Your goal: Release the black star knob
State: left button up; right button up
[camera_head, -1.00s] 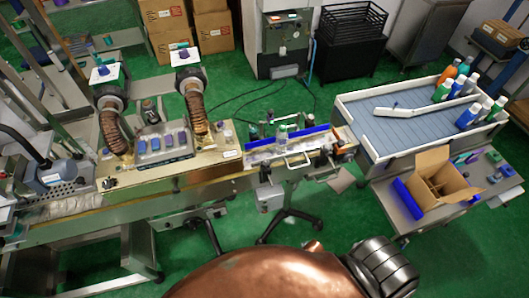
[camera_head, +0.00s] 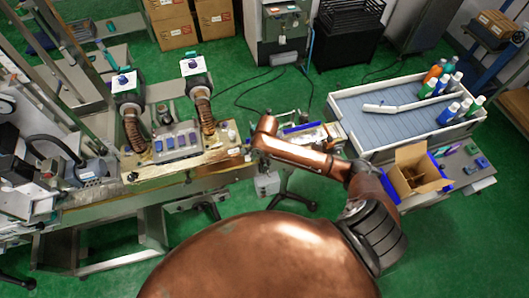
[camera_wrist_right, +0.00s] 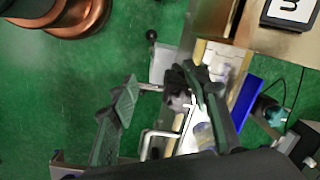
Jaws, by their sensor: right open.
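My right gripper (camera_wrist_right: 161,80) is open in the right wrist view, with its two dark green-grey fingers spread apart. A dark knob-like part (camera_wrist_right: 177,82), probably the black star knob, is beside the inner side of the right-hand finger. Its star shape is not clear, and I cannot tell whether the finger touches it. In the head view my copper right arm reaches left to the middle of the machine, and the knob cannot be made out there. My left gripper is not in view.
A ball-ended lever (camera_wrist_right: 152,36) and a blue guide rail (camera_wrist_right: 246,100) are near the fingers. In the head view, a cardboard box (camera_head: 412,160) and a grey-blue tray table (camera_head: 385,125) with bottles stand at the right.

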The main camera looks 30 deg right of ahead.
jog(key=w+d+r+m, duration=0.2)
jog(key=r+m, duration=0.1)
jog(key=w+d+r+m+h, duration=0.1)
jog(key=r, duration=0.1)
jog(key=shift+d+r+m+g+p, duration=0.25)
jog(key=shift+d+m+g+p, duration=0.05)
jog(key=shift+d+p, duration=0.1)
jog(key=shift+d+r+m, duration=0.2)
jog(key=shift+r+m, duration=0.05)
jog(key=shift+m, duration=0.05)
notch_tip(320, 180, down, 8)
jog(key=shift+r+p, duration=0.2)
jog(key=shift+p, duration=0.2)
jog(key=shift+c, duration=0.4)
